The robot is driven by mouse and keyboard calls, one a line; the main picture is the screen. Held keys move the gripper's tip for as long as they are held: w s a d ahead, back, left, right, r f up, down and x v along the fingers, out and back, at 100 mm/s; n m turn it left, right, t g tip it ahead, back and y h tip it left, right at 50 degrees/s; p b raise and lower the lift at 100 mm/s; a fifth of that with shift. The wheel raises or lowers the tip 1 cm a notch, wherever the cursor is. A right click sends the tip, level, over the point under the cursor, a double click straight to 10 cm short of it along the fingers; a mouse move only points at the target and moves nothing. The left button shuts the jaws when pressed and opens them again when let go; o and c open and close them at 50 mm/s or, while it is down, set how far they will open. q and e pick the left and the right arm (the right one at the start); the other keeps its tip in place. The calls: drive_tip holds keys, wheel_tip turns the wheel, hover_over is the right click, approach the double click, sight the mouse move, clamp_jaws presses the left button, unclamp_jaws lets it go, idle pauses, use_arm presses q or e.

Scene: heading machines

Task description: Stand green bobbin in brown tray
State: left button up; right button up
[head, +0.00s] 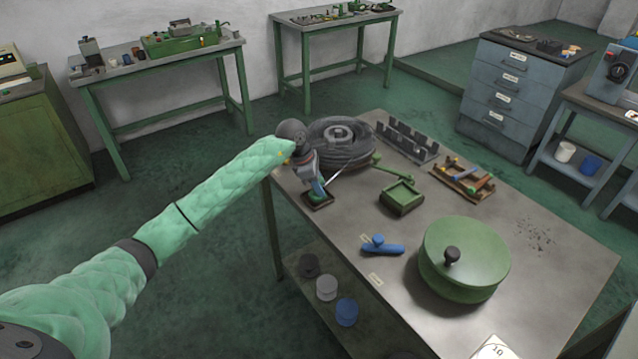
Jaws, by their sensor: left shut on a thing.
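My left gripper (319,189) reaches in from the left and points down at the left edge of the table. It is shut on the green bobbin (317,197), which shows only as a small green piece below the fingers. The bobbin is at a small dark brown tray (322,206) on the table. I cannot tell whether the bobbin touches the tray floor; the gripper hides part of both. My right gripper is not in view.
A dark coiled wheel (350,153) stands close behind the gripper. To the right are a green box (401,197), a wooden rack with tools (463,180), a grey toothed rack (407,140), a blue tool (382,246) and a large green lidded pot (465,265). The table's (540,290) right side has free room.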

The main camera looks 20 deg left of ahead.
use_arm(q)
drive_tip(key=shift+f, duration=0.4)
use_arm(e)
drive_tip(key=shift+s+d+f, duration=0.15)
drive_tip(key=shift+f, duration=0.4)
use_arm(q)
drive_tip(key=shift+f, duration=0.1)
drive_tip(key=o, duration=1)
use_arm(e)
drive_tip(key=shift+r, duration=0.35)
